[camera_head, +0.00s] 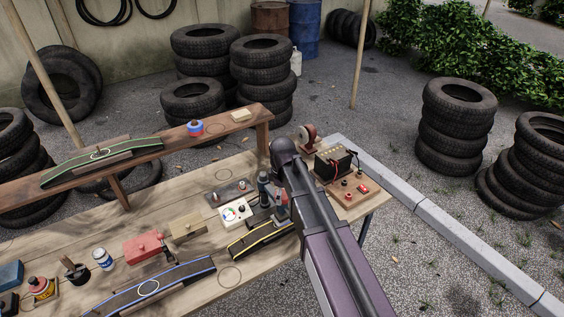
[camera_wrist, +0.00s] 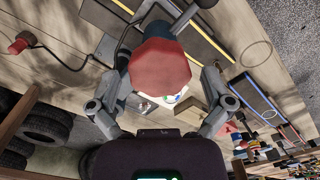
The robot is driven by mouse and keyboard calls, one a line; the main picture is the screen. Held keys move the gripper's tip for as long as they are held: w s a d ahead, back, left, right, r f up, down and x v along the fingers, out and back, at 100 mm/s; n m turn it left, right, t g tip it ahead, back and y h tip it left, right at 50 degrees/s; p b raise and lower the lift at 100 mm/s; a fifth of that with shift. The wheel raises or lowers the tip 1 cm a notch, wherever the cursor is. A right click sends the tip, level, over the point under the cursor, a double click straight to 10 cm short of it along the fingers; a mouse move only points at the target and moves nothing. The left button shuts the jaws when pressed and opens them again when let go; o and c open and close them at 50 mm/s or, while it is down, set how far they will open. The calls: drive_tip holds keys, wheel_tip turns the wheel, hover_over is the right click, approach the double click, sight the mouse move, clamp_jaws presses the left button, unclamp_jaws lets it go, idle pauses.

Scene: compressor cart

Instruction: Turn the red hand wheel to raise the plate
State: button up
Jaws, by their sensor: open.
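A red, roughly octagonal wheel (camera_wrist: 160,66) fills the middle of the wrist view, on what looks like a blue-grey body (camera_wrist: 157,14). My gripper (camera_wrist: 160,96) is open, with one grey finger on each side of the wheel. I cannot tell whether the fingers touch it. In the head view a small red part (camera_head: 281,196) shows beside my arm and may be this wheel. My arm hides much of that area and most of the gripper. I cannot make out which part is the plate.
A white gauge (camera_head: 235,212) and a yellow-edged ramp (camera_head: 262,239) lie close by on the wooden table. A black battery-like box (camera_head: 333,164) stands right of my arm. A blue-edged ramp (camera_head: 150,288) is at the front left. Tyre stacks (camera_head: 458,130) stand beyond the table.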

drive_tip(key=m, duration=1.4)
drive_tip(key=shift+m, duration=0.3)
drive_tip(key=m, duration=2.3)
drive_tip(key=shift+m, duration=0.4)
wheel_tip(320, 180, up, 14)
drive_tip(key=p, duration=1.4)
idle(0.5)
